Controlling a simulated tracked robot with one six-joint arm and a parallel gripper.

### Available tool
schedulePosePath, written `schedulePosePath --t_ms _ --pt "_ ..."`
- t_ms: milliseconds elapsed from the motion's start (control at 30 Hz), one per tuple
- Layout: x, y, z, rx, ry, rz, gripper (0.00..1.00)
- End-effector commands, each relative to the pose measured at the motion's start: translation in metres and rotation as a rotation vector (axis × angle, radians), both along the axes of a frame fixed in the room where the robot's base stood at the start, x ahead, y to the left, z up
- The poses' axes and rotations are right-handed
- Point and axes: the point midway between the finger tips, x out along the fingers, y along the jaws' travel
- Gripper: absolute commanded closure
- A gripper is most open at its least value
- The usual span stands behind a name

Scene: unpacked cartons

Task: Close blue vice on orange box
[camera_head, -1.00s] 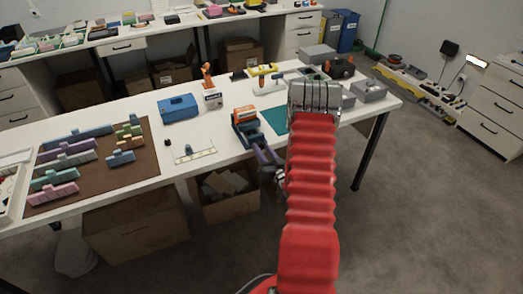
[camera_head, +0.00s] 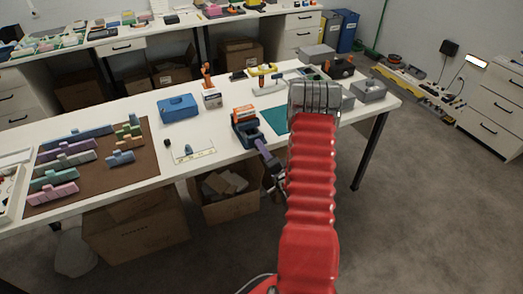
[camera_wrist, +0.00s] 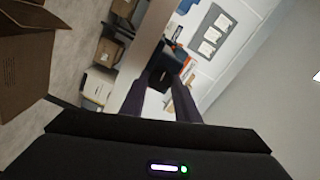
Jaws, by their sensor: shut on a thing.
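The blue vice (camera_head: 247,137) stands at the front edge of the white table in the head view, with the orange box (camera_head: 243,113) upright between its jaws. I cannot tell whether both jaws touch the box. My gripper (camera_head: 261,145), with purple fingers, reaches in from the front edge and is shut on the vice's front handle, which is mostly hidden by the fingers. In the wrist view the fingers of my gripper (camera_wrist: 160,74) meet the dark front end of the vice (camera_wrist: 172,59).
A teal mat (camera_head: 274,119) lies right of the vice. Open cartons (camera_head: 230,207) stand under the table. My red arm hides part of the table's right side.

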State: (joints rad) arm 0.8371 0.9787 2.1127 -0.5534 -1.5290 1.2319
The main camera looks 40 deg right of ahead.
Motion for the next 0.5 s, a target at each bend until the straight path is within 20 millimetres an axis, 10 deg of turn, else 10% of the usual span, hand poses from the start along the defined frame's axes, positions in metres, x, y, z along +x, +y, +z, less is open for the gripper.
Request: schedulePosePath --t_ms 500 --pt "-0.0004 -0.0021 -0.0017 0.133 -0.036 -0.004 0.94"
